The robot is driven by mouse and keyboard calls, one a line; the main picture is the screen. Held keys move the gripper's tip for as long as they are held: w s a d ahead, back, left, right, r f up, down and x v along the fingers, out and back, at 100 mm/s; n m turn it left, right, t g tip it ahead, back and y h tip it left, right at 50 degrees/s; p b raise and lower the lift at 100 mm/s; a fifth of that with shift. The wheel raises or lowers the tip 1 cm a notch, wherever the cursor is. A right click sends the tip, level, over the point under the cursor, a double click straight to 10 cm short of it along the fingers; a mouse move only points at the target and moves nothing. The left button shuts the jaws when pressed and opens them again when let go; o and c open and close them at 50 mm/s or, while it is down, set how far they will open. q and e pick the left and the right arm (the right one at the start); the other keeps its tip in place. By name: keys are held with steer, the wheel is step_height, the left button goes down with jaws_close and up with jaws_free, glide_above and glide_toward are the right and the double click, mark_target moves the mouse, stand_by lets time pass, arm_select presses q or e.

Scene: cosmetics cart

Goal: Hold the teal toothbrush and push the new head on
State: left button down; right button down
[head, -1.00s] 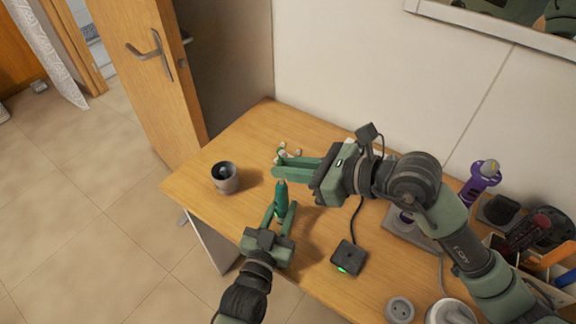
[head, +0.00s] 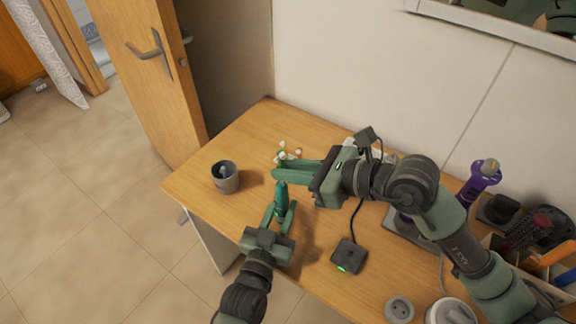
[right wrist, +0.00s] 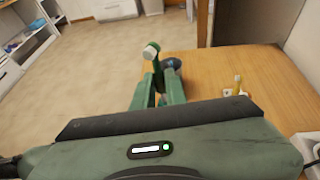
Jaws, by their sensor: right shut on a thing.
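The teal toothbrush (head: 281,197) stands roughly upright in the head view, its handle between the fingers of my left gripper (head: 281,216), which is shut on it. My right gripper (head: 277,174) is shut just above the toothbrush's upper end. In the right wrist view its fingers (right wrist: 158,92) hold a small green piece with a white end (right wrist: 151,52), which looks like the new head. The fingers mostly hide this piece in the head view. I cannot tell whether it touches the toothbrush.
A dark grey cup (head: 225,178) stands on the wooden table (head: 215,220) at the left. Several small white pieces (head: 286,152) lie behind my right gripper. A black cabled box (head: 348,256) with a green light sits in front. A purple device (head: 485,178) and organiser crowd the right.

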steer(key=shift+f, duration=1.2)
steer(key=c, duration=1.4)
jaws_free()
steer(key=shift+o, duration=0.2)
steer(key=v, duration=1.2)
steer(key=shift+f, duration=0.1)
arm_select(q)
steer(key=c, duration=1)
jaws_free()
steer(key=shift+c, duration=0.2)
